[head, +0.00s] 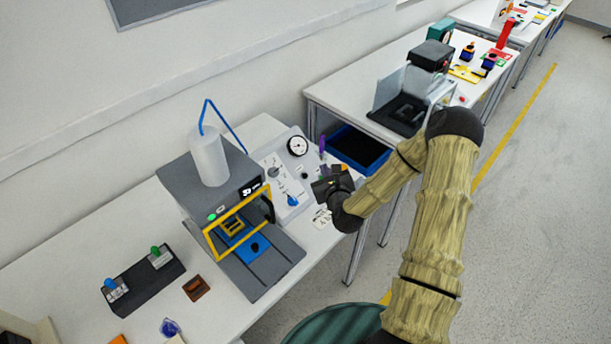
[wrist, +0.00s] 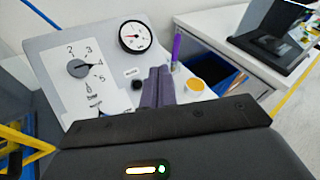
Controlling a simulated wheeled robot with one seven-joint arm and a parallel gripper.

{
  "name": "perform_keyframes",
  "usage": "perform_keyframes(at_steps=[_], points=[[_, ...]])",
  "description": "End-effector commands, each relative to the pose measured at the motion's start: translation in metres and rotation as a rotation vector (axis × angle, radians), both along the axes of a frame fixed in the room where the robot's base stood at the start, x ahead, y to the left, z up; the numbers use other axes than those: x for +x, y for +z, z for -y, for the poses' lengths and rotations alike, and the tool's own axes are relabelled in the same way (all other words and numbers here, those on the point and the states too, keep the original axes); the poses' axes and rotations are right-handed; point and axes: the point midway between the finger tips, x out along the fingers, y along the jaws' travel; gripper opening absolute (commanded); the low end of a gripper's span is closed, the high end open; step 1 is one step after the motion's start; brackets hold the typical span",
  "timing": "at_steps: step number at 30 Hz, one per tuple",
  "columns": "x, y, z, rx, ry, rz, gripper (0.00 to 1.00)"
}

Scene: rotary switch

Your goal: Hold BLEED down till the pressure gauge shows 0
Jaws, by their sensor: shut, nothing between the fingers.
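The pressure gauge (wrist: 134,36) is a round white dial with a black rim at the top of a grey panel (wrist: 55,42). It also shows in the head view (head: 297,146). Its reading is too small to tell. A black button (wrist: 137,84) sits below it under a small label that I cannot read clearly; it may be BLEED. My gripper (wrist: 157,72) is shut and empty, its fingertips over the panel just right of the button. I cannot tell its height above the panel. In the head view my gripper (head: 318,188) is at the panel's right side.
A rotary knob (wrist: 78,68) with numbers is on the panel's left. A blue lever (head: 292,200) is near its front. A purple marker (wrist: 176,48) and a yellow round thing (wrist: 195,85) are on the right. A grey machine (head: 205,185) stands left of the panel.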

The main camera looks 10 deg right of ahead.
Motion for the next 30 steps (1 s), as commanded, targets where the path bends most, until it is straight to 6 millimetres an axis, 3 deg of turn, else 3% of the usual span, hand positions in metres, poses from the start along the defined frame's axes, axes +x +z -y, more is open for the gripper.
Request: perform_keyframes(at_steps=[21,30], points=[[0.037,-0.058,-0.027,-0.002,0.002,0.001,0.00],[0.045,-0.068,-0.034,-0.002,0.001,-0.001,0.00]])
